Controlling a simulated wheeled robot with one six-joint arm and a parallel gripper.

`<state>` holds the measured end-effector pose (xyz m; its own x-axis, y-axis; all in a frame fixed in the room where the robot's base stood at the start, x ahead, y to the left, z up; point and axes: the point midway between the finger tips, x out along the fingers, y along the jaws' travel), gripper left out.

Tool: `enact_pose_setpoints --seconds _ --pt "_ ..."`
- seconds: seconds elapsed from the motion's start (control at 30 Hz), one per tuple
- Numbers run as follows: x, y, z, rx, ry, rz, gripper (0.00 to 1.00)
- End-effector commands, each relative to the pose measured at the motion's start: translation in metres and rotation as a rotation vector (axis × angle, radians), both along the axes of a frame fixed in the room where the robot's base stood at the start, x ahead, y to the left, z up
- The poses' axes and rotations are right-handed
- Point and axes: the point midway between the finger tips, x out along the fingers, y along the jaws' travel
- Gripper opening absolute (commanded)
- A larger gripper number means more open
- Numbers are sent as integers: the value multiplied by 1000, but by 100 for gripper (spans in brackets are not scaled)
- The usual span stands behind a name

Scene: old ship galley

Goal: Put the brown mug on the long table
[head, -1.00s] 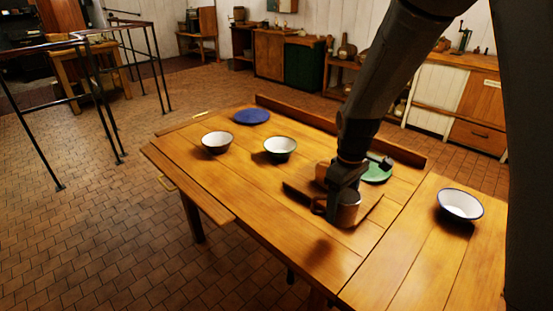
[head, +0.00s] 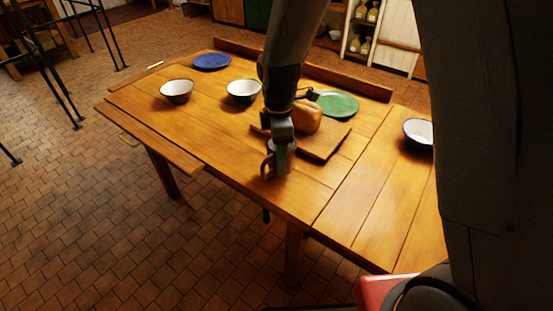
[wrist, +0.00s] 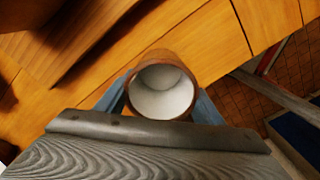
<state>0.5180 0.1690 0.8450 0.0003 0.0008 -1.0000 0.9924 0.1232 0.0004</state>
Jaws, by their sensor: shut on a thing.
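The brown mug (head: 287,164) is upright, with its handle to the left in the head view. My gripper (head: 281,146) is shut on it from above. In the wrist view the mug (wrist: 141,62) shows its open white inside, with my gripper's fingers (wrist: 163,104) on both sides. The mug is over the front part of the long wooden table (head: 228,150), in front of a cutting board. I cannot tell whether its base touches the tabletop.
A green plate (head: 338,104), two bowls (head: 176,91) (head: 243,91) and a blue plate (head: 212,62) stand farther back. Another bowl (head: 418,133) is on the right. The table's front left is clear.

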Motion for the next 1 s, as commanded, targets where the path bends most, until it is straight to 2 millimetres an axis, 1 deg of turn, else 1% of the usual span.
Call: enact_pose_setpoints --seconds 0.1,0.23,0.3,0.67,0.7,0.8,1.0 --pt "-1 -1 -18 -1 4 -1 34" --pt "-1 0 -31 0 1 -1 34" --pt "0 0 -35 0 1 -1 34" --pt "0 0 -38 0 1 -1 34" --pt "0 0 -38 0 1 -1 65" --pt "0 0 -38 0 1 -1 80" --pt "0 0 -38 0 1 -1 80"
